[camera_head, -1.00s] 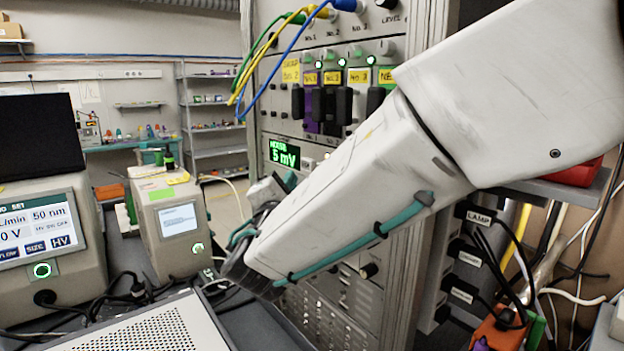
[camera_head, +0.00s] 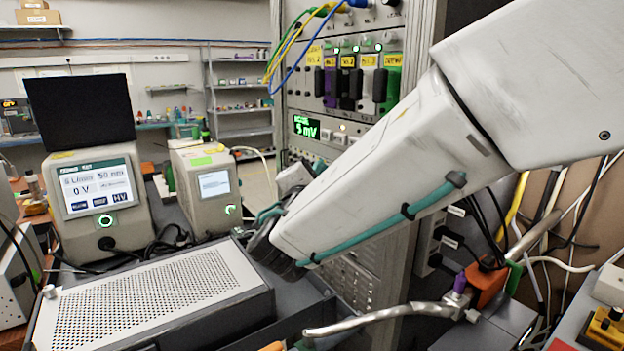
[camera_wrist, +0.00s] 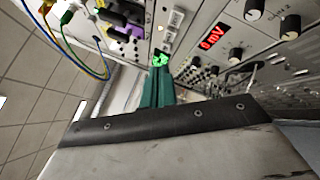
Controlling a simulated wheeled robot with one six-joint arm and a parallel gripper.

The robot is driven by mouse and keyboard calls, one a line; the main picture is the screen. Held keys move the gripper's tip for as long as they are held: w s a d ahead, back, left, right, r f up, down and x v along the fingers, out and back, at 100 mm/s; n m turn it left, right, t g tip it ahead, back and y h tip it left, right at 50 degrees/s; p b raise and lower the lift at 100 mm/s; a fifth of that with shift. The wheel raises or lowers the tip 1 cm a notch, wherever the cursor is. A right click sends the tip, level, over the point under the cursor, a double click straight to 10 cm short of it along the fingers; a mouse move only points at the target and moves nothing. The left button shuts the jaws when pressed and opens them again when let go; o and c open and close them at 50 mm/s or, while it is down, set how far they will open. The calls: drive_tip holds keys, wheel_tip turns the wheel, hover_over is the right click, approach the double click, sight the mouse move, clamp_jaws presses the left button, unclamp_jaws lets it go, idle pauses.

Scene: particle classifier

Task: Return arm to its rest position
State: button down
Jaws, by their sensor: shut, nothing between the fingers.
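My arm (camera_head: 385,170) reaches in from the upper right of the head view, slanting down to the left to its wrist, in front of the instrument rack. My gripper (camera_wrist: 160,66) shows in the wrist view as two teal fingers, side by side and closed together, with nothing between them. The fingertips point toward the rack's front panel; I cannot tell the exact gap. In the head view the gripper is mostly hidden behind the wrist.
The instrument rack (camera_head: 310,75) with plugged cables stands close behind my arm. A perforated metal box (camera_head: 150,300), a screen unit (camera_head: 100,200) and a smaller display unit (camera_head: 205,185) stand at left. A metal pipe (camera_head: 385,315) crosses the lower front. Cables hang at right.

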drive_tip(key=s+d+f+m+g+h, duration=0.2)
drive_tip(key=s+d+f+m+g, duration=0.15)
drive_tip(key=d, duration=0.35)
drive_tip(key=s+d+f+m+g+h, duration=0.1)
drive_tip(key=s+d+f+m+g, duration=0.2)
drive_tip(key=s+d+g, duration=0.25)
drive_tip(key=s+d+f+m+g+h, duration=0.2)
drive_tip(key=s+d+f+m+g, duration=0.15)
drive_tip(key=d, duration=0.45)
drive_tip(key=s+d+m+g+y, duration=0.2)
drive_tip(key=s+m+y, duration=0.3)
drive_tip(key=s, duration=0.5)
drive_tip(key=s+d+f+m+g+y, duration=0.1)
drive_tip(key=s+d+m+g+y, duration=0.1)
drive_tip(key=s+m, duration=0.4)
drive_tip(key=s+g+y, duration=0.1)
drive_tip(key=s+y, duration=0.1)
drive_tip(key=s, duration=0.2)
drive_tip(key=shift+s+d+m+y, duration=0.25)
drive_tip(key=shift+d+m+y, duration=0.05)
drive_tip(key=shift+m+y, duration=0.1)
drive_tip(key=shift+g, duration=0.25)
